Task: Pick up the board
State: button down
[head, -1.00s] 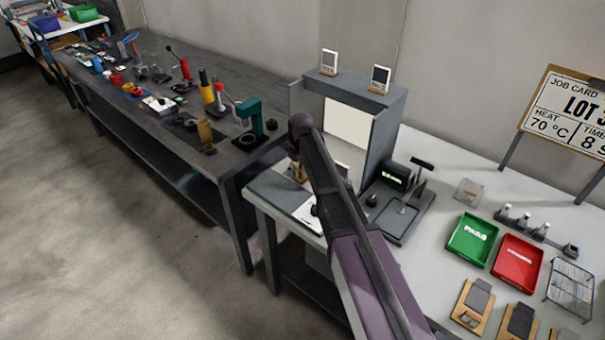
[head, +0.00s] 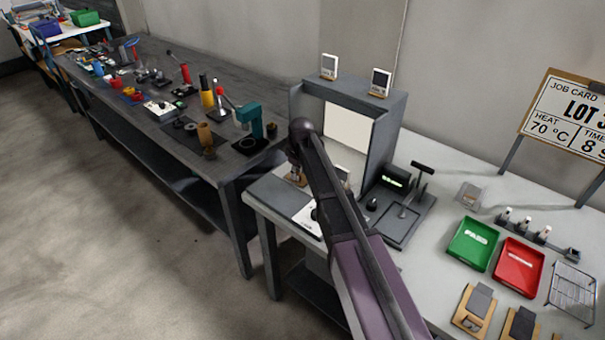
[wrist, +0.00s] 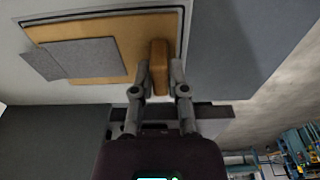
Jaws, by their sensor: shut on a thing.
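The board (wrist: 90,28) is a flat tan plate with two grey pads on its face and a rounded tan block at its right end. It fills the upper left of the wrist view. My gripper (wrist: 160,70) is shut on that block, one finger on each side. In the head view my gripper (head: 295,174) is at the left end of the pale bench, in front of the grey booth, and my arm partly hides it. Only a small tan part shows there. I cannot tell whether the board touches the surface behind it.
The grey booth (head: 377,130) stands close behind my gripper. A dark device with a lever (head: 405,205), a green tray (head: 462,252) and a red tray (head: 508,279) stand to the right. Similar tan boards (head: 466,323) lie at front right. A dark bench (head: 225,160) with tools is at left.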

jog(key=shift+r, duration=0.1)
dwell(0.3)
notch_tip(320, 180, up, 4)
jog(key=p, duration=0.4)
jog(key=s+d, duration=0.1)
jog(key=s, duration=0.4)
jog(key=s+d, duration=0.2)
jog(key=s, duration=0.3)
jog(key=s+d+p, duration=0.1)
jog(key=s+d, duration=0.1)
jog(key=s, duration=0.3)
jog(key=shift+s+r, duration=0.15)
jog(key=shift+r, duration=0.25)
jog(key=shift+a, duration=0.1)
